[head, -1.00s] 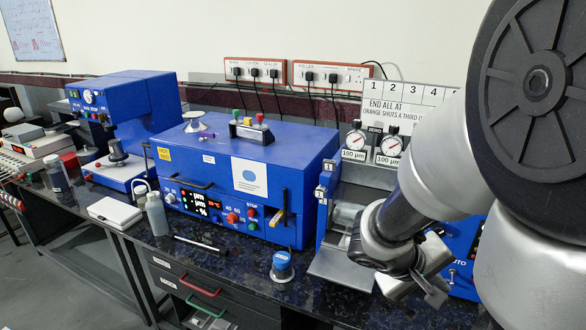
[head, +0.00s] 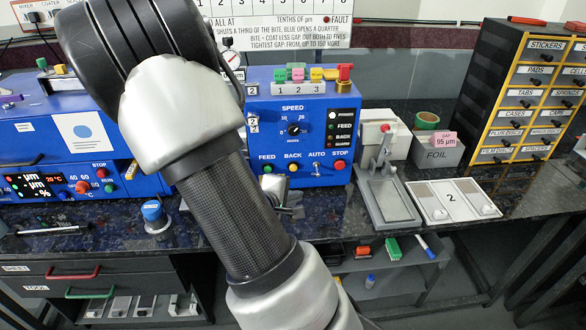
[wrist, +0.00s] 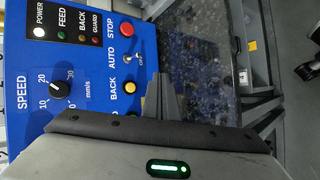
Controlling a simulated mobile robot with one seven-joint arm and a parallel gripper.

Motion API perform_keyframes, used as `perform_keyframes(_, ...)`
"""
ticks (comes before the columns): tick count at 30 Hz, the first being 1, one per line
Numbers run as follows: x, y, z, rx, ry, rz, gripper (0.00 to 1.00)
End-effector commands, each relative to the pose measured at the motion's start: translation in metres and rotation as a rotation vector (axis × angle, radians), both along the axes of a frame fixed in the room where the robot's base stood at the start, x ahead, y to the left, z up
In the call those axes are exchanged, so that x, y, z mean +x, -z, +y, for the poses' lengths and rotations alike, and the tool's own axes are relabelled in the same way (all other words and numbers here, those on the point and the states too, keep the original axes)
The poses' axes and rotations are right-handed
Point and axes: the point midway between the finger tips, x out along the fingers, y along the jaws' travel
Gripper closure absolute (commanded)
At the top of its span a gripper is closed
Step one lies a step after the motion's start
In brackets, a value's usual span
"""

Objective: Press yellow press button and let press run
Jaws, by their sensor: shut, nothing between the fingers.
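A blue machine (head: 262,105) carries a front panel with a round yellow button (head: 293,167) marked BACK. In the wrist view the yellow button (wrist: 129,87) shows uncovered, between the AUTO switch and a partly hidden FEED button. My gripper (wrist: 157,80) is shut and empty. Its grey fingertips appear just right of the yellow button in the wrist view, and the gap to the panel cannot be judged. In the head view my gripper (head: 288,205) is mostly hidden behind my arm, low in front of the panel. No finger visibly covers the yellow button.
A red STOP button (head: 339,165) and AUTO switch (head: 316,168) sit beside the yellow button. A grey stand (head: 390,205) and a white tray (head: 453,198) lie to the right. A blue-capped jar (head: 153,215) stands left of my arm. Dark counter shows between.

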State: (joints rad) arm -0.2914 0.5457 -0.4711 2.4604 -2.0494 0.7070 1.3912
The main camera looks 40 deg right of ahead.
Motion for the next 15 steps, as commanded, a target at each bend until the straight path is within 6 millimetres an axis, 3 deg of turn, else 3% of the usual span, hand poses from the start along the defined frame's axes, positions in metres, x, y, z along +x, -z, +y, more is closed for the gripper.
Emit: perform_keyframes(15, 0.057, 0.001, -0.036, 0.000, 0.002, -0.002, 1.00)
